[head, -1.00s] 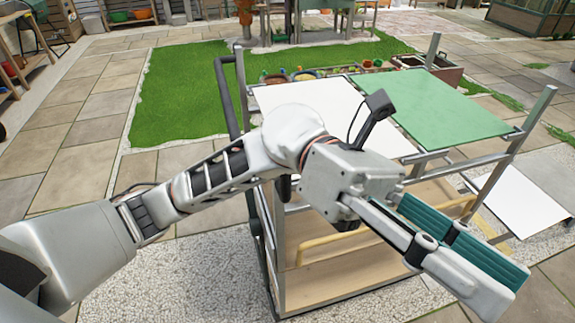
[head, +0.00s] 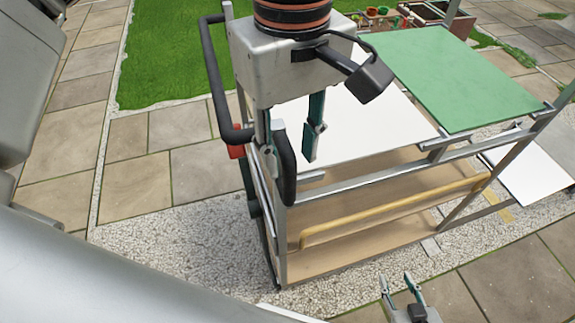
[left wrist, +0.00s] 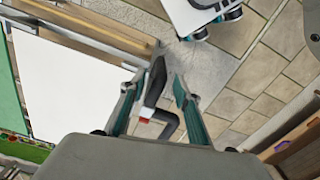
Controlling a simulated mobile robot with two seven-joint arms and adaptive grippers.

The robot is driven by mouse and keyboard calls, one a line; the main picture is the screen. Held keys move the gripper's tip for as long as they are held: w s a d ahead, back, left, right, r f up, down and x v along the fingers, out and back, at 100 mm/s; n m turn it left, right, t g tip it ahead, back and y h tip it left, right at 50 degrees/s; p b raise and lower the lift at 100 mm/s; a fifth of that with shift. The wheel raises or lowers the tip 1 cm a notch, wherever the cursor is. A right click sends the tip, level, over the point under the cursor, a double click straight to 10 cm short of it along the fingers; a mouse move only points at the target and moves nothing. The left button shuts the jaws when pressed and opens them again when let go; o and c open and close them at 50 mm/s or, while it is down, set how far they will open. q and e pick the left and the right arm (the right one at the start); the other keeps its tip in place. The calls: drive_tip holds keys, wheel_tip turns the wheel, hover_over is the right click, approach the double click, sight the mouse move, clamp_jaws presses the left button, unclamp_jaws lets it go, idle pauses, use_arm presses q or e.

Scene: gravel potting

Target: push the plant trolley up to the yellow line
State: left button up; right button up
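The plant trolley (head: 362,189) has steel posts, a white panel and a green panel on top, and a wooden lower shelf. Its black push handle (head: 221,88) is at the left end, with a red part (head: 236,150) beside it. My left gripper (head: 292,152) points down at that end, fingers apart. In the left wrist view the handle (left wrist: 155,85) shows between the open fingers; contact cannot be told. My right gripper (head: 402,287) is open and empty at the bottom edge. A short yellow strip (head: 506,214) on the ground beyond the trolley may be the yellow line.
Pale gravel (head: 190,240) lies under and left of the trolley, with paving around it. Green grass (head: 165,50) is behind. A white board (head: 535,170) lies at the trolley's right end. Planters with pots (head: 385,17) stand at the back.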

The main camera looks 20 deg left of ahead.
sight(290, 184)
use_arm(q)
drive_tip(key=shift+s+f, duration=0.1)
drive_tip(key=shift+f, duration=3.75)
clamp_jaws()
